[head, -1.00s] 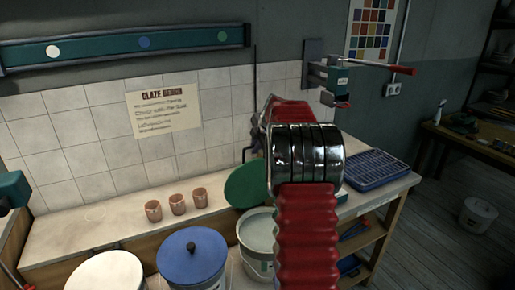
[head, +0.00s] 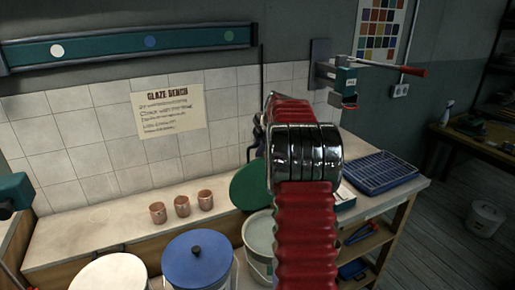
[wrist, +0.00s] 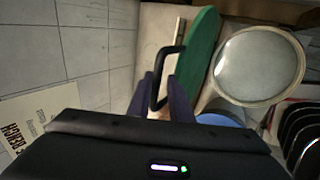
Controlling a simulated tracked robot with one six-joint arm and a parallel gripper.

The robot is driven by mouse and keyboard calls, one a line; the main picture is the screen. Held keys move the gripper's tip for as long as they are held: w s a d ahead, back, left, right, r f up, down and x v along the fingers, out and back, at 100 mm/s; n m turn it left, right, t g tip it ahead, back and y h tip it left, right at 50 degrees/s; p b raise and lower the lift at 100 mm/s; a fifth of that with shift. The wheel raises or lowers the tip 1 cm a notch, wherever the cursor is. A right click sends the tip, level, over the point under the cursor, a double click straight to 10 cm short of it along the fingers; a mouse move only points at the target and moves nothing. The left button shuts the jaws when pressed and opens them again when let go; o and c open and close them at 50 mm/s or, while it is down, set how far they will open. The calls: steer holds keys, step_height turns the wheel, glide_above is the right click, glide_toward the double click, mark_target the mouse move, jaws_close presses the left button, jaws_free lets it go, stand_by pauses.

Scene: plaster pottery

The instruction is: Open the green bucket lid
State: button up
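The green lid (head: 247,187) stands tilted up on edge, off the mouth of its bucket (head: 261,235), whose pale top is uncovered. In the wrist view the lid (wrist: 203,50) is seen nearly edge-on beside the bucket (wrist: 258,66). Its black loop handle (wrist: 156,75) reaches to my gripper (wrist: 163,88). The two dark fingers look apart, with part of the handle between them and a gap showing. Firm contact cannot be made out. In the head view my red arm hides the gripper and part of the bucket.
A blue-lidded bucket (head: 198,262) and a white-lidded one (head: 110,272) stand to the left. Three terracotta cups (head: 182,206) stand on the bench (head: 110,230). A blue rack (head: 380,172) lies right of the arm. A wall-mounted tool (head: 345,80) juts out behind.

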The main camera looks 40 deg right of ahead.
steer(key=shift+o, duration=1)
steer(key=shift+s+d+r, duration=0.15)
steer(key=shift+d+r, duration=0.05)
steer(key=shift+r, duration=0.1)
steer(key=v, duration=1.3)
steer(key=shift+s+r, duration=0.15)
steer(key=shift+a, duration=0.15)
steer(key=shift+c, duration=0.4)
